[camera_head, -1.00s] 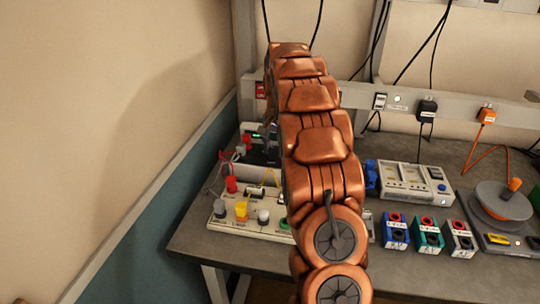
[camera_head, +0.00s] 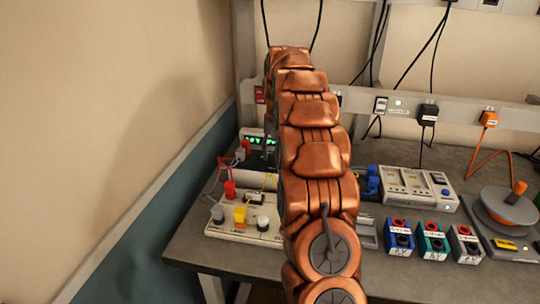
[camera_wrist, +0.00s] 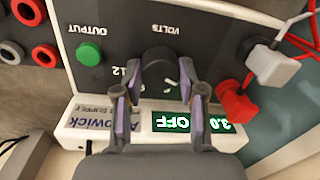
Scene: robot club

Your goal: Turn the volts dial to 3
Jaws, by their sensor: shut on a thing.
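The power supply (camera_wrist: 70,125) fills the middle of the wrist view, upside down. Its black volts dial (camera_wrist: 160,70) sits on the dark front panel under the VOLTS label, with part of a "12" mark visible beside it. My gripper (camera_wrist: 161,88) is shut on the dial, one finger on each side. The green display (camera_wrist: 188,122) reads 3.0 and OFF. In the head view the display (camera_head: 261,141) glows green to the left of my arm, which hides the gripper and dial.
A green output button (camera_wrist: 89,53) is beside the dial. Red (camera_wrist: 236,101) and grey (camera_wrist: 272,66) plugs with leads stand close on the other side. A board with coloured knobs (camera_head: 216,229) lies in front; several blocks and a spool (camera_head: 503,208) are at right.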

